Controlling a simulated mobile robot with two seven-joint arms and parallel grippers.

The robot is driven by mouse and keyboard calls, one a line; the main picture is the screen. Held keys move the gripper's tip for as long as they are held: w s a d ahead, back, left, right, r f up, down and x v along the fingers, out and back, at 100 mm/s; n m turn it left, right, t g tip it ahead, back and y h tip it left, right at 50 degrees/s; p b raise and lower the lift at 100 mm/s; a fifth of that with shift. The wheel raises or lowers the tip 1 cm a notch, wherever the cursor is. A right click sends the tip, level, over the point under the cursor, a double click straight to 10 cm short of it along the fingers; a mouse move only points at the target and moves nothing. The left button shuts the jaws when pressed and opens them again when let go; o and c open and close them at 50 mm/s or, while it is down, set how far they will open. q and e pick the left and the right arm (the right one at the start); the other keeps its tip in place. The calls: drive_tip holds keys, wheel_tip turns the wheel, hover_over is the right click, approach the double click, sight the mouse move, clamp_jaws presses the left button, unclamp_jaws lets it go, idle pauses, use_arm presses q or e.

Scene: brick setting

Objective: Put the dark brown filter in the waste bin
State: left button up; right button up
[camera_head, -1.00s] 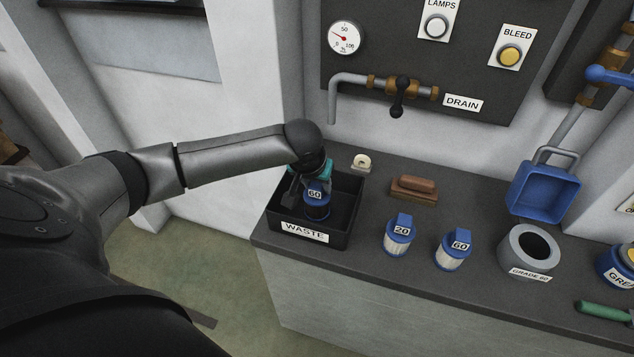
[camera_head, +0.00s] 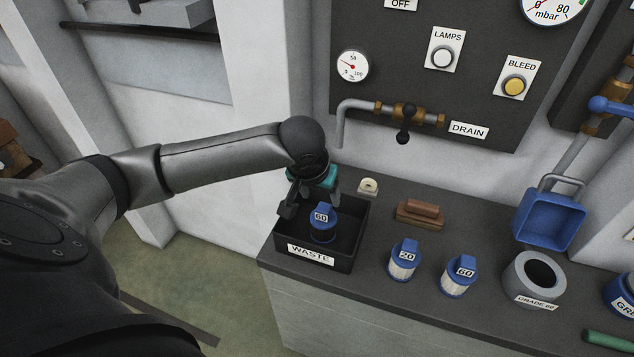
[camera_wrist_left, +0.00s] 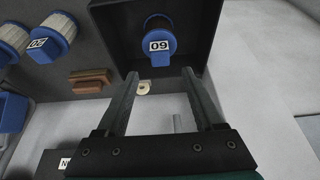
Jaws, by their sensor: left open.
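The dark brown filter (camera_head: 323,235) has a blue cap and a tab marked 60. It stands inside the black waste bin (camera_head: 342,266), which carries a WASTE label on its front wall. In the left wrist view the filter (camera_wrist_left: 158,46) sits within the walls of the bin (camera_wrist_left: 112,28), its dark pleats showing inside the cap. My left gripper (camera_head: 312,207) is open above the bin, apart from the filter. Its two spread fingers (camera_wrist_left: 160,100) have nothing between them in the left wrist view. My right gripper does not show.
Right of the bin on the dark counter are a brown brush (camera_head: 419,212), a pale filter marked 20 (camera_head: 402,265), a pale filter marked 60 (camera_head: 455,283) and a grey ring (camera_head: 533,272). A small cream roll (camera_head: 368,186) lies behind the bin. A drain pipe (camera_head: 341,125) hangs behind.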

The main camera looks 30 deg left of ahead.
use_arm(q)
drive_tip(key=shift+v, duration=2.1)
drive_tip(key=shift+f, duration=0.1)
